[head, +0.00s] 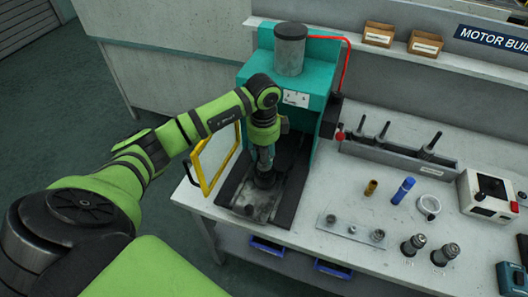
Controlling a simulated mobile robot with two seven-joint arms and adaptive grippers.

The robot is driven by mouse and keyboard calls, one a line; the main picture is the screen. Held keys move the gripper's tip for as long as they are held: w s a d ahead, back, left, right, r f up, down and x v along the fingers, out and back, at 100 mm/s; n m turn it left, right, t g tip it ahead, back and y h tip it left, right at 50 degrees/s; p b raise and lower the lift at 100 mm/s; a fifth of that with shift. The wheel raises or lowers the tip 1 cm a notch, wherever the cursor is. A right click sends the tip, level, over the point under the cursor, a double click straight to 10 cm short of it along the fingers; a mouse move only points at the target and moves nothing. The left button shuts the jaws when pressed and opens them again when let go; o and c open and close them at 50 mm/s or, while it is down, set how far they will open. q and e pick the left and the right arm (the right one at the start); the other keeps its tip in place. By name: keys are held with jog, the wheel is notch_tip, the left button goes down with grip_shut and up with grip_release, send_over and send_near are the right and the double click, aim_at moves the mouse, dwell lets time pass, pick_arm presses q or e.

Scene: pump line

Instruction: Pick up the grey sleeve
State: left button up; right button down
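No part stands out clearly as the grey sleeve. Several small grey round parts stand in a row on a pale plate (341,224), among them a left one (331,218) and a right one (378,235). A brown sleeve-like part (371,187) and a blue cylinder (403,190) stand behind them. My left gripper (264,180) points down inside the teal press (257,68), over its dark base and left of these parts. Its fingers are dark and small, so I cannot tell whether they are open or hold something. My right gripper is out of view.
A yellow frame (216,172) stands at the press's left. A pale ring (429,205) and two metal parts (413,245) (445,254) are on the bench. A grey rack (398,157) with upright dark tools is behind; a control box (488,193) is right.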

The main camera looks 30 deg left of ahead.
pick_arm(q)
jog(key=c, duration=0.4)
notch_tip(320, 180, up, 9)
jog(key=b, duration=0.3)
jog(key=shift+r, duration=0.6)
